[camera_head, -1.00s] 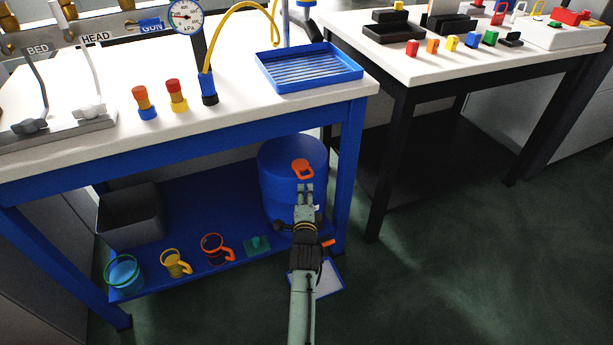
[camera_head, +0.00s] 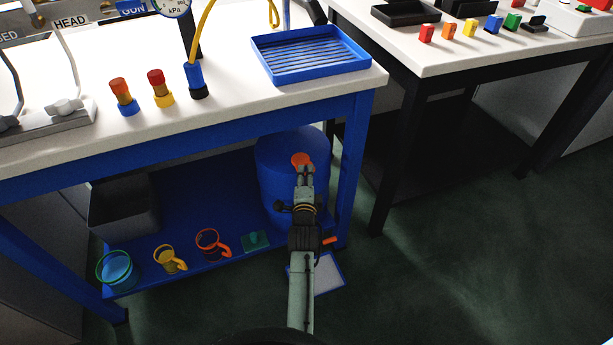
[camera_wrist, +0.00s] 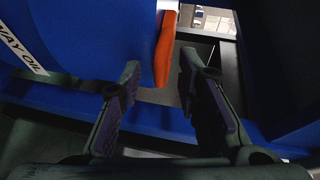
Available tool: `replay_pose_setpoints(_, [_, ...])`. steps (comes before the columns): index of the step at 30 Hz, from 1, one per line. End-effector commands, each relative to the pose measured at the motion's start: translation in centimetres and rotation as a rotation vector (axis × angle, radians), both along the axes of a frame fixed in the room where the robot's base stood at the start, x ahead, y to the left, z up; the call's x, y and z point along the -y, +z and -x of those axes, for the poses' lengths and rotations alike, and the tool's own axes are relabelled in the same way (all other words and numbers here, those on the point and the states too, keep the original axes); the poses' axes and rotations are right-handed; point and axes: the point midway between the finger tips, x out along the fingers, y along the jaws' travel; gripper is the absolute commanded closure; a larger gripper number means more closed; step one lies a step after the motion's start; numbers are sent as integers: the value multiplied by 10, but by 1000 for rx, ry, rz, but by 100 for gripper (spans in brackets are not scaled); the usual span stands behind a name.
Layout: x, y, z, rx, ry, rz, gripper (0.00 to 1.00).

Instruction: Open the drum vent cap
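The blue drum (camera_head: 280,180) stands on the lower shelf under the near bench. Its orange vent cap (camera_head: 301,160) is at the top of the drum. My gripper (camera_head: 306,170) is right at the cap in the head view and hides part of it. In the wrist view my gripper (camera_wrist: 159,64) is open, its two fingers apart. The orange cap piece (camera_wrist: 165,50) shows between and just beyond the fingertips, nearer the left one; I cannot tell if they touch. The blue drum wall (camera_wrist: 90,35) fills the left, with a white label partly reading "OIL".
The bench's blue leg (camera_head: 351,180) stands close to the right of the drum. The blue lower shelf (camera_head: 195,205) also holds a grey bin (camera_head: 125,212), a yellow mug (camera_head: 168,259) and an orange mug (camera_head: 208,243). Green floor (camera_head: 440,270) is clear to the right.

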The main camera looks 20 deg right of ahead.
Motion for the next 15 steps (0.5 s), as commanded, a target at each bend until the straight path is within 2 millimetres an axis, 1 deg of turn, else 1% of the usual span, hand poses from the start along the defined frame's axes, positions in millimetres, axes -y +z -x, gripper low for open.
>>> replay_pose_setpoints(3, [0,0,0,0,0,0,71])
replay_pose_setpoints(15, [0,0,0,0,0,0,97])
